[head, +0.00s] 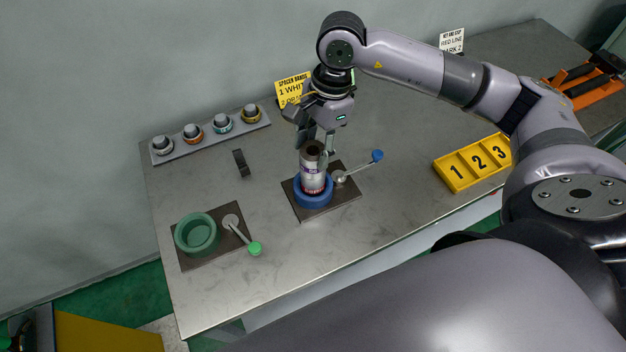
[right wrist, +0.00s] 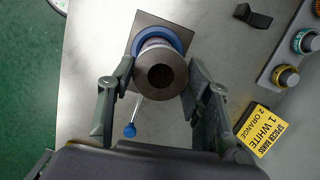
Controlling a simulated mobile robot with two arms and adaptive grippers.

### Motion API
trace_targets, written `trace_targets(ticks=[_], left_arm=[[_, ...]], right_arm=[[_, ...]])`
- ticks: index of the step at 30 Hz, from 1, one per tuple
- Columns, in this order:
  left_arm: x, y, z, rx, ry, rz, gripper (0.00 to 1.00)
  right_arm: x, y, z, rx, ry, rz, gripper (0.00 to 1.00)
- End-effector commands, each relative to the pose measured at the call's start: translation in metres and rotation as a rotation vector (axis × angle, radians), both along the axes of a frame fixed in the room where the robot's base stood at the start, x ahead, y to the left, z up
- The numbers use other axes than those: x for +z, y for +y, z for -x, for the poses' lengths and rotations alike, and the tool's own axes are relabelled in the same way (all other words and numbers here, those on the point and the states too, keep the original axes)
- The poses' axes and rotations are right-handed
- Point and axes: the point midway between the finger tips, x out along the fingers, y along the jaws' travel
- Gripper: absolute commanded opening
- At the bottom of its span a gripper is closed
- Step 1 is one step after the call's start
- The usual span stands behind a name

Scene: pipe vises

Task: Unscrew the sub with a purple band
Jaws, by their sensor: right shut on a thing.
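The sub (head: 312,180) stands upright in the blue vise (head: 314,198), its dark open end up and a purplish band around its pale body. My right gripper (head: 318,146) comes down from above and is shut on the sub's upper part. In the right wrist view the sub's round open end (right wrist: 161,76) lies between my right gripper's two fingers (right wrist: 160,82). The blue-knobbed vise handle (head: 361,166) points to the back right. My left gripper is not in view.
A green vise (head: 182,242) with a green-knobbed handle (head: 254,248) is at the front left. A rack (head: 219,136) of several banded rings stands at the back left. A small dark block (head: 241,163) lies nearby. A yellow numbered tray (head: 447,181) and yellow sign (head: 292,88) are on the table.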

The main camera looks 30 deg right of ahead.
Motion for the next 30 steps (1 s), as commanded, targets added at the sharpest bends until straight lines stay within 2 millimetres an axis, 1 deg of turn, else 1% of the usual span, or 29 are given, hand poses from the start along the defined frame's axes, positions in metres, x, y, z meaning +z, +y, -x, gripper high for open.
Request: trace_targets(ticks=[4, 6, 8, 12, 15, 18, 27, 30], left_arm=[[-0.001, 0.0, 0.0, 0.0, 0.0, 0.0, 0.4], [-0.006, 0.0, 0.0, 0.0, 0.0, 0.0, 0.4], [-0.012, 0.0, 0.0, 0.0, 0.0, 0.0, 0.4], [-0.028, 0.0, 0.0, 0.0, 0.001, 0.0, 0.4], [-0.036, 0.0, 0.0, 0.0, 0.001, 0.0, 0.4], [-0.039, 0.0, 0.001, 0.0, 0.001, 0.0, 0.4], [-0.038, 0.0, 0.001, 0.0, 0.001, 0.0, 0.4], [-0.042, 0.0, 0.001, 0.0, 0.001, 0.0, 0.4]], right_arm=[[0.0, 0.0, -0.001, 0.003, -0.003, 0.001, 0.17], [-0.002, 0.0, -0.002, 0.033, -0.004, 0.001, 0.17], [-0.004, 0.0, -0.002, 0.083, -0.004, 0.002, 0.17], [-0.004, 0.0, -0.003, 0.238, -0.006, 0.001, 0.17], [-0.003, 0.0, -0.003, 0.334, -0.005, 0.001, 0.17], [-0.002, 0.0, -0.003, 0.395, -0.003, 0.002, 0.17], [0.001, 0.0, -0.002, 0.419, -0.002, 0.001, 0.17], [-0.001, 0.0, -0.002, 0.436, -0.002, 0.001, 0.17]])
